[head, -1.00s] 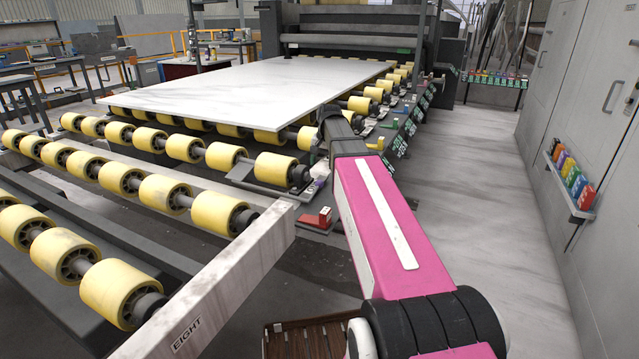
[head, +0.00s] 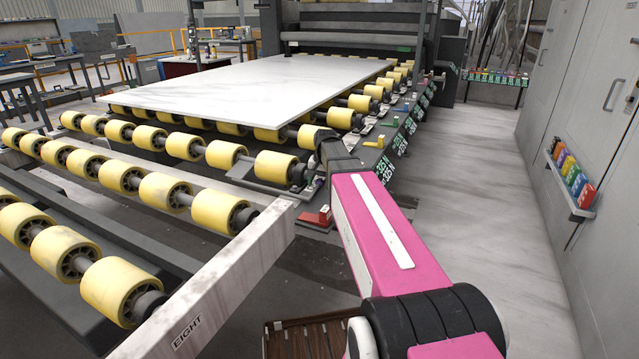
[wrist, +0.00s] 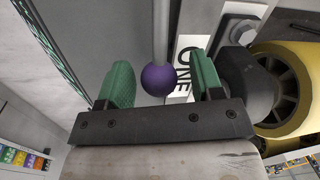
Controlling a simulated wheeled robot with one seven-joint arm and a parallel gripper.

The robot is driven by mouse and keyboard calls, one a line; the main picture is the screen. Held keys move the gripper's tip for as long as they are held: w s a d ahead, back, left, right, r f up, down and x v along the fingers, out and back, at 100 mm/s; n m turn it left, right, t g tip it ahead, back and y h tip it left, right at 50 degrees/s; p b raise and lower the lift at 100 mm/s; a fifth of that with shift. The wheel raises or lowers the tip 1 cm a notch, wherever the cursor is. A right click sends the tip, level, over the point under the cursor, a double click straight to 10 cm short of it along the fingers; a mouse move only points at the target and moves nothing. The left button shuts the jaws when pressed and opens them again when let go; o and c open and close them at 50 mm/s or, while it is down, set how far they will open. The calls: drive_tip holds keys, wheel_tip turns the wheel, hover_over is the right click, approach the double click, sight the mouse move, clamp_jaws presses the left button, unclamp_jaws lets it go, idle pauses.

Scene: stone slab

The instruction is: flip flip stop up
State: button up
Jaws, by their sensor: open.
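A purple ball knob (wrist: 159,79) on a thin grey rod shows in the wrist view. My gripper (wrist: 162,72) is open, with one green finger on each side of the knob. A gap shows between the knob and each finger; I cannot tell whether the knob is level in depth with the fingertips. In the head view my pink arm reaches toward the near corner of the roller table, and the gripper is hidden there.
A yellow roller (wrist: 290,90) and its bracket are close on the right in the wrist view. In the head view a white slab (head: 250,84) lies on yellow rollers. A red block (head: 322,216) sits by the frame. Grey cabinets stand right, with clear floor between.

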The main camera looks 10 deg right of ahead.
drive_tip(key=shift+c, duration=0.2)
clamp_jaws()
